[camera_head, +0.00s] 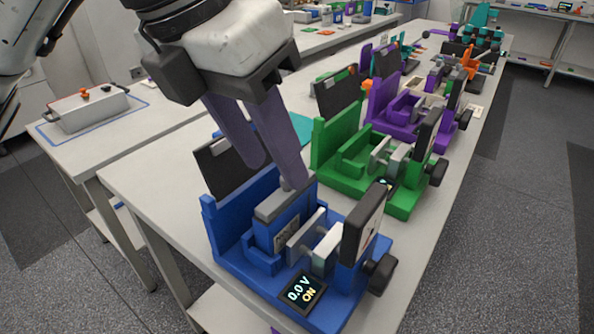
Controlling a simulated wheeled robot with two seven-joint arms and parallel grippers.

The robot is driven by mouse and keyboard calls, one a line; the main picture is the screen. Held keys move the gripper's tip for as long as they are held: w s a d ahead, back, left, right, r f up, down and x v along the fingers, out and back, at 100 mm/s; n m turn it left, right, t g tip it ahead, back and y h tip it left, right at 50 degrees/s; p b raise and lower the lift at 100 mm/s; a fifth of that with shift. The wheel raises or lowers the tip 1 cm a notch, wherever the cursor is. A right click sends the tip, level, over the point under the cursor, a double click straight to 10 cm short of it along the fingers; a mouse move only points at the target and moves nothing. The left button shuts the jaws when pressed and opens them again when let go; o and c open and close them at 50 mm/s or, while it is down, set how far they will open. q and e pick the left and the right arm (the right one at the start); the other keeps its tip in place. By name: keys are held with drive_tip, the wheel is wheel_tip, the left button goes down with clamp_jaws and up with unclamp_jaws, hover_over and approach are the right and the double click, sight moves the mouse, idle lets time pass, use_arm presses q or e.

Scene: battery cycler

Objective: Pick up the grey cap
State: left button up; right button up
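The grey cap (277,203) appears to be the flat grey piece on top of a blue block in the nearest blue cycler (232,262). My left gripper (274,174) reaches down from the top left, its two long purple-grey fingers apart. One fingertip is right at the cap, overlapping it in the view; I cannot tell if they touch. The other fingertip is behind and to the left of the cap. Nothing shows between the fingers. My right gripper is not in view.
The blue cycler has a display (302,293) reading 0.0 V ON and a black knob (381,274). A green cycler (338,180) and a purple one (398,125) stand behind it. A lidded white box (88,110) sits on the left table.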

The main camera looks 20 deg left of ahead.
sight(282, 183)
use_arm(q)
drive_tip(key=shift+n+t+y, duration=0.3)
drive_tip(key=shift+t+y, duration=0.2)
drive_tip(key=w+a+f, duration=0.1)
drive_tip(key=w+f, duration=0.1)
drive_tip(key=shift+w+a+f, duration=0.2)
drive_tip(key=shift+w+a, duration=0.2)
drive_tip(key=shift+x, duration=3.05)
drive_tip(key=shift+w+d, duration=0.1)
drive_tip(key=shift+d, duration=0.1)
clamp_jaws()
